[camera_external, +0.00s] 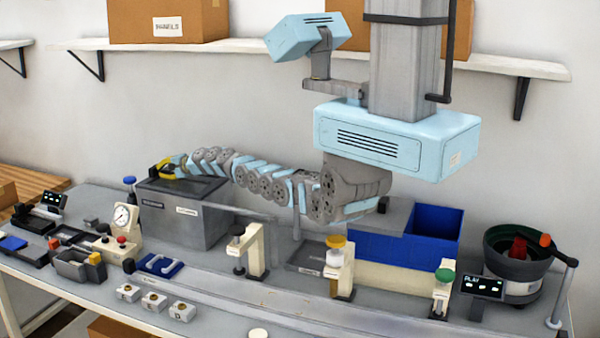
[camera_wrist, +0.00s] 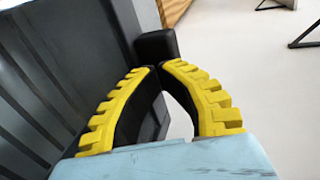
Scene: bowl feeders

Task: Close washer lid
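The washer is most likely the grey box (camera_external: 181,226) with labels on its front, at the left of the bench in the external view. Its top shows a dark area (camera_external: 182,190) inside a grey rim; I cannot tell there how the lid stands. My gripper (camera_external: 168,169), with yellow fingers, is at the back left of that top. In the wrist view my gripper (camera_wrist: 160,67) has its fingertips close together, with nothing visibly held. A black block (camera_wrist: 156,45) is just beyond the tips; contact is unclear. A dark ribbed panel (camera_wrist: 55,75) fills the left side.
A blue bin (camera_external: 433,233) and a round bowl feeder (camera_external: 517,262) stand at the right. Posts with coloured knobs, one yellow (camera_external: 336,242), stand along the bench. A gauge (camera_external: 124,218) is left of the grey box. A wall shelf (camera_external: 500,65) with cartons is above.

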